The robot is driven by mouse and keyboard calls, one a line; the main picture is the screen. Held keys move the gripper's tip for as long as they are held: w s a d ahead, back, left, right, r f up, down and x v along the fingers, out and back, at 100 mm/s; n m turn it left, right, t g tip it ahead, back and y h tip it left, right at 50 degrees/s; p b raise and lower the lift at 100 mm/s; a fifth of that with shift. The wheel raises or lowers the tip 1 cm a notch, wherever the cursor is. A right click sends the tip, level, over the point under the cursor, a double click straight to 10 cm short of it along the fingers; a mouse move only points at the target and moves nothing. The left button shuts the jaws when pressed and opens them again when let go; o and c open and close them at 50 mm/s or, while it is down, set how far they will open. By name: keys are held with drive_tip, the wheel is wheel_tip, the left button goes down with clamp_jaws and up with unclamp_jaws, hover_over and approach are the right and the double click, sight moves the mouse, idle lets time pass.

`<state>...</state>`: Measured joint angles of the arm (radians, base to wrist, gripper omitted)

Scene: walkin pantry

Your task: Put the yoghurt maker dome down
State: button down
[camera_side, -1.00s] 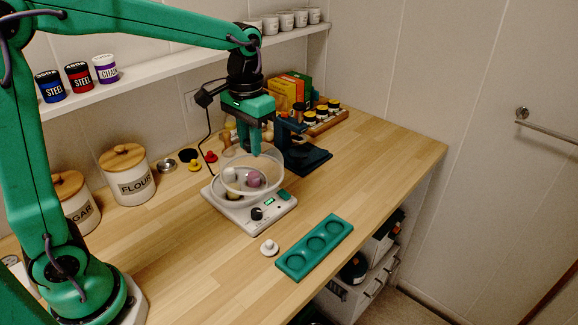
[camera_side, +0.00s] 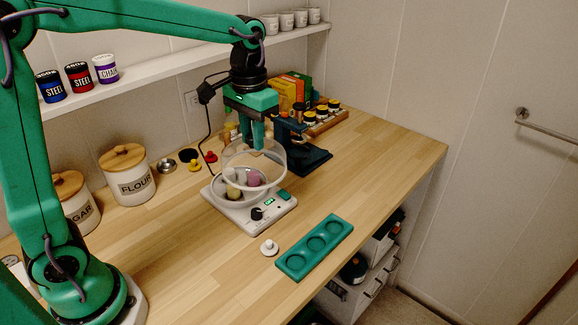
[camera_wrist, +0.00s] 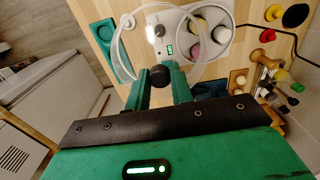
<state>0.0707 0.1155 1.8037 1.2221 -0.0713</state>
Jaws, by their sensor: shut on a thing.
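The clear yoghurt maker dome (camera_side: 276,154) hangs tilted above the white yoghurt maker base (camera_side: 278,212). My gripper (camera_side: 259,141) is shut on the dome's dark knob, which shows between the fingertips in the wrist view (camera_wrist: 160,78). The dome's clear rim (camera_wrist: 118,48) shows beyond the fingers there. Round items, one pinkish (camera_side: 254,179) and others pale or yellowish, sit in the base's bowl. The base (camera_wrist: 176,22) has a small lit green display and a dark dial. Whether the dome's lower edge touches the bowl is hard to tell.
A teal tray with round hollows (camera_side: 341,222) and a small white knobbed piece (camera_side: 269,248) lie in front of the base. A dark blue stand (camera_side: 310,160) is close behind on the right. A flour canister (camera_side: 131,181) stands left. Counter is clear at front left and far right.

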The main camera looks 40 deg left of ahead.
drive_tip(key=w+d+f, duration=0.3)
drive_tip(key=w+d, duration=0.4)
drive_tip(key=d, duration=0.2)
drive_tip(key=w+d+f, duration=0.3)
drive_tip(key=w+d, duration=0.4)
drive_tip(key=d, duration=0.2)
drive_tip(key=shift+w+d, duration=0.2)
drive_tip(key=shift+w, duration=0.1)
drive_tip(key=shift+f, duration=0.1)
drive_tip(key=w+a+f, duration=0.7)
drive_tip(key=a, duration=0.1)
drive_tip(key=shift+w+a, duration=0.35)
drive_tip(key=shift+w, duration=0.05)
drive_tip(key=shift+f, duration=1.95)
drive_tip(key=shift+f, duration=0.15)
